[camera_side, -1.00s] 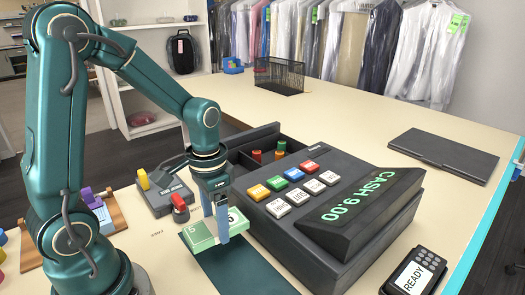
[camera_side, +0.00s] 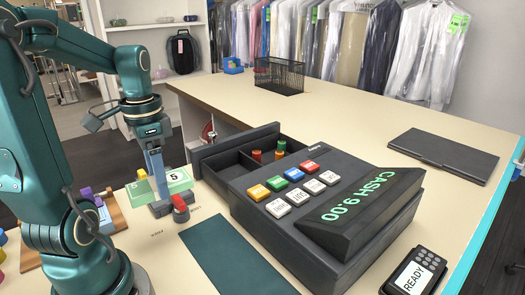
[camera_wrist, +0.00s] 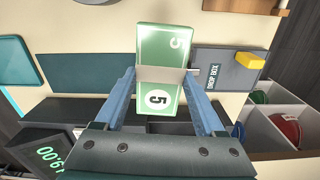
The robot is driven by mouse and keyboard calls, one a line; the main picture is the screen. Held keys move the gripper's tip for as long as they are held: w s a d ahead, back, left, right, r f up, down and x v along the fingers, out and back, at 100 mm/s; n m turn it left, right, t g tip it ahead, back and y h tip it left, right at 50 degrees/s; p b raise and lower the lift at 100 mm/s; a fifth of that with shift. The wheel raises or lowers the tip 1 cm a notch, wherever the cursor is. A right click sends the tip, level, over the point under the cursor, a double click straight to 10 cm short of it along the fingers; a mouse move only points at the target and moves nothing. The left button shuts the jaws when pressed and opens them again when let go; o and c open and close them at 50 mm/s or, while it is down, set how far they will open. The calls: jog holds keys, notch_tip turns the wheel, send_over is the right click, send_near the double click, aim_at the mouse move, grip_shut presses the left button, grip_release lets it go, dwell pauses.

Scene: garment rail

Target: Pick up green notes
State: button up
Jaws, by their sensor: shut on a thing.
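The green notes are a light green bundle with a white band and a "5" (camera_side: 177,178). In the wrist view the notes (camera_wrist: 158,50) lie between my two blue fingers (camera_wrist: 161,80). There the drop box (camera_wrist: 222,80), with a yellow piece on it, is right of the notes. I cannot tell the exact height of the notes over the box.
The dark green mat (camera_side: 240,255) is bare. The cash register (camera_side: 330,195) stands right of it with its drawer (camera_side: 232,172) open. A red-topped piece (camera_side: 180,208) stands by the drop box. A card reader (camera_side: 415,275) is at front right. The back counter has free room.

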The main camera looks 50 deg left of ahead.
jog(key=shift+r, duration=2)
